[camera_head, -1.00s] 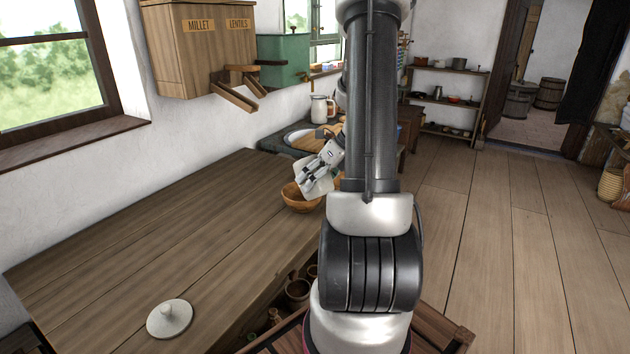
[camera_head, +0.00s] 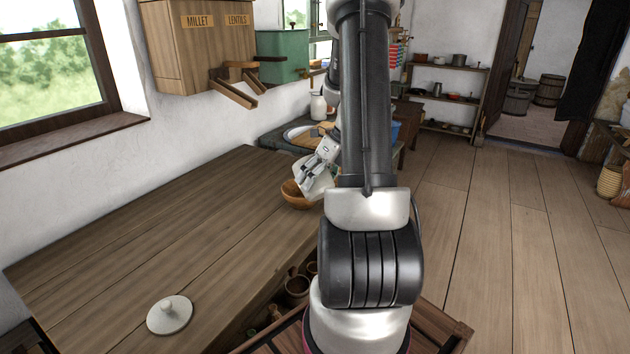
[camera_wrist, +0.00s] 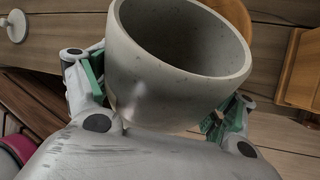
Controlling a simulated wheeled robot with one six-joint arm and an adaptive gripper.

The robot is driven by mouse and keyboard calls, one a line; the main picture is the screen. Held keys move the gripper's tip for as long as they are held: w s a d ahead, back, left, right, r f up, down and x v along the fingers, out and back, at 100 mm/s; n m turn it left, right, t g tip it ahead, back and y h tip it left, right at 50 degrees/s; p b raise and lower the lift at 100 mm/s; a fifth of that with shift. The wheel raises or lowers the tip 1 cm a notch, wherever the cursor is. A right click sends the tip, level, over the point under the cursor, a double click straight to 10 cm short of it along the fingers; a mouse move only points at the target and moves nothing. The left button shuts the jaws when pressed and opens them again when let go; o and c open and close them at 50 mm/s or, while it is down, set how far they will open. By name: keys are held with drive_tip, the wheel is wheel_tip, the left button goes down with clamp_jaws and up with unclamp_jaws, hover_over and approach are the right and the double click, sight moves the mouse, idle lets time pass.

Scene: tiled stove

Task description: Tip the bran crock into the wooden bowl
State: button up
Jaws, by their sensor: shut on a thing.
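My gripper (camera_wrist: 155,115) is shut on the pale grey bran crock (camera_wrist: 165,85), with a finger on each side of it in the wrist view. The crock's mouth is open and its inside looks dark and bare as far as I can see. In the head view the crock (camera_head: 318,183) is tilted over the wooden bowl (camera_head: 295,199), partly hidden by my gripper (camera_head: 316,168) and arm. The bowl stands near the table's far right edge. In the wrist view a piece of the bowl (camera_wrist: 234,14) shows behind the crock's rim. The bowl's contents are hidden.
A pale knobbed lid (camera_head: 169,314) lies on the near part of the wooden table (camera_head: 150,240). The table's middle is clear. Wall bins (camera_head: 198,45) with wooden chutes hang above its far side. A white jug (camera_head: 318,106) stands beyond the bowl.

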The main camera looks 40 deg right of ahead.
idle(0.5)
drive_tip(key=shift+f+m+g, duration=0.2)
drive_tip(key=shift+m+g, duration=0.1)
drive_tip(key=shift+g, duration=0.6)
drive_tip(key=shift+g, duration=1)
drive_tip(key=shift+w, duration=0.1)
drive_tip(key=shift+w+r+m+g+y, duration=0.15)
drive_tip(key=shift+r+m+g+y, duration=0.2)
drive_tip(key=shift+g, duration=0.55)
idle(0.4)
